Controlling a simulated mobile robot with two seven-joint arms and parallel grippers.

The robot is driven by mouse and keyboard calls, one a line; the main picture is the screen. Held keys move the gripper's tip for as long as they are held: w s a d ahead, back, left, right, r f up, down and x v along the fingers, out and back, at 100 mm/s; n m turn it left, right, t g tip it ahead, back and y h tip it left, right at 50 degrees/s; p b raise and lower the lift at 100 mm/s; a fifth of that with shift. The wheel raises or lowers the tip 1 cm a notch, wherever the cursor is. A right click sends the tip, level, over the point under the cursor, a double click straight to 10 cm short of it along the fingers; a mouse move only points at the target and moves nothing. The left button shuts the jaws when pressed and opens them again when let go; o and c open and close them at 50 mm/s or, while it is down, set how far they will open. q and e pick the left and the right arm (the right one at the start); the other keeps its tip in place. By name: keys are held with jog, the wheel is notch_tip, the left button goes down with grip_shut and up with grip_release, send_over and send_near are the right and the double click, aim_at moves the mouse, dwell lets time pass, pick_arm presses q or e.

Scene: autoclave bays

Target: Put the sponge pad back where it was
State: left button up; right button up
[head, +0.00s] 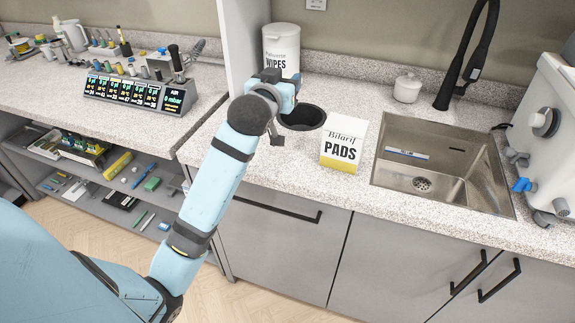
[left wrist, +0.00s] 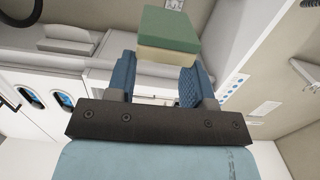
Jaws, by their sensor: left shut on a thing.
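The sponge pad (left wrist: 168,36), a block with a green layer over a pale yellow one, is held between the blue fingers of my left gripper (left wrist: 164,72) in the left wrist view. My left gripper also shows in the head view (head: 284,92), above the counter by the round dark opening. There the arm and gripper hide the pad. My right gripper is in neither view.
A Bilarif PADS box (head: 342,145) stands right of the round opening (head: 303,117). A white WIPES tub (head: 281,48) is behind. A sink (head: 420,183) lies right. A small green block (head: 152,184) is on the lower left shelf. The counter front is clear.

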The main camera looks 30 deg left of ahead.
pick_arm(q)
jog(key=b, duration=0.2)
send_over(284, 163)
notch_tip(284, 163, down, 15)
jog(key=shift+r, duration=0.1)
jog(key=shift+a+f, duration=0.1)
jog(key=shift+f, duration=0.45)
notch_tip(284, 163, down, 4)
jog(key=shift+r+b, duration=0.1)
jog(key=shift+b, duration=0.2)
jog(key=shift+f, duration=0.2)
jog(key=o, duration=0.9)
jog(key=shift+r, duration=0.1)
